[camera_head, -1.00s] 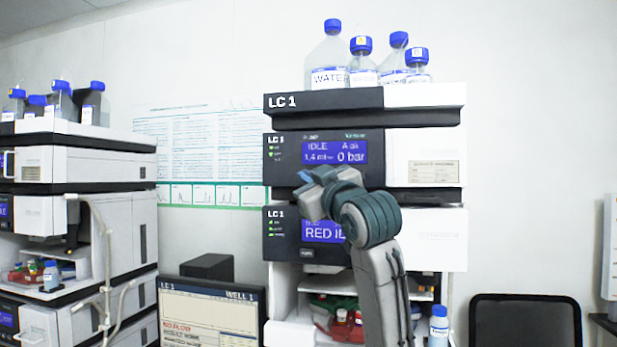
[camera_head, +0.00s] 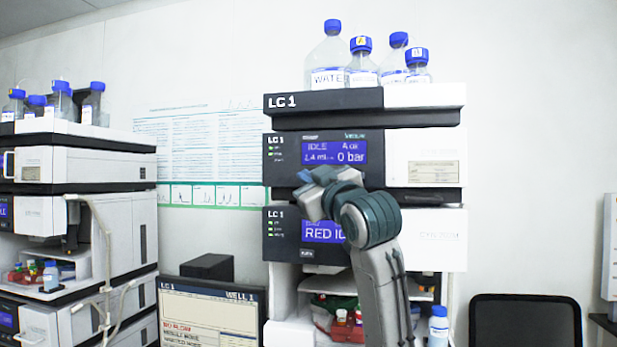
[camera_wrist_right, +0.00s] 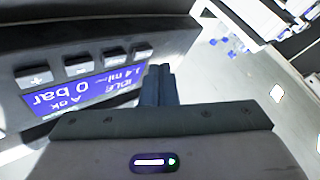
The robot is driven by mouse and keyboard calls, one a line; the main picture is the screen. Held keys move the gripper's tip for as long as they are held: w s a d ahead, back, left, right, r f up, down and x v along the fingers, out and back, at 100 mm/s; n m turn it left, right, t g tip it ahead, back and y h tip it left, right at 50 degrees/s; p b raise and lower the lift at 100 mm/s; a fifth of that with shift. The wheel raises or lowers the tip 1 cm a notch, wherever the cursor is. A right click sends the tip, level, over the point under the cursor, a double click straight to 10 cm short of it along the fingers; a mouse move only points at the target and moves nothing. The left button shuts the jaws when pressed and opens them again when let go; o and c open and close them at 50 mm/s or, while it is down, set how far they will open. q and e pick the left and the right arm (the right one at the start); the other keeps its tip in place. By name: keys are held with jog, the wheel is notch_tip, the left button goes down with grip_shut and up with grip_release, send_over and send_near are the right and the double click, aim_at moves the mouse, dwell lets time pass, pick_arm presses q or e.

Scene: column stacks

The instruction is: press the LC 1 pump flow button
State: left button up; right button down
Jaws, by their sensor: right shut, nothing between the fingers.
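The LC 1 pump module (camera_head: 284,172) is the upper black-fronted unit of the right stack. Its blue display (camera_head: 335,152) reads IDLE, A ok, 1.4 ml and 0 bar. In the right wrist view the display (camera_wrist_right: 75,97) appears upside down, with a row of dark buttons along it, including a plus button (camera_wrist_right: 38,79) and an end button (camera_wrist_right: 143,51). My right gripper (camera_head: 305,177) is at the pump's lower front edge; its shut, empty fingers (camera_wrist_right: 160,72) point toward the panel beside the end button. Contact cannot be told. My left gripper is not in view.
Below the pump is a module with a RED display (camera_head: 322,231), partly hidden by my right arm. Bottles (camera_head: 327,60) stand on top of the stack. A monitor (camera_head: 212,312) stands lower left, another instrument stack (camera_head: 85,165) at far left, and a dark chair-like panel (camera_head: 525,320) at right.

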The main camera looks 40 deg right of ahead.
jog(key=shift+d, duration=0.1)
dwell(0.7)
jog(key=shift+w+d, duration=0.25)
jog(key=shift+w+d, duration=0.3)
dwell(0.8)
dwell(0.4)
jog(key=shift+s+a+p, duration=0.5)
jog(key=shift+s+a, duration=0.05)
jog(key=shift+a, duration=0.1)
jog(key=s+a+p, duration=0.2)
jog(key=s+a, duration=0.1)
jog(key=shift+s+a, duration=0.1)
jog(key=shift+a, duration=0.3)
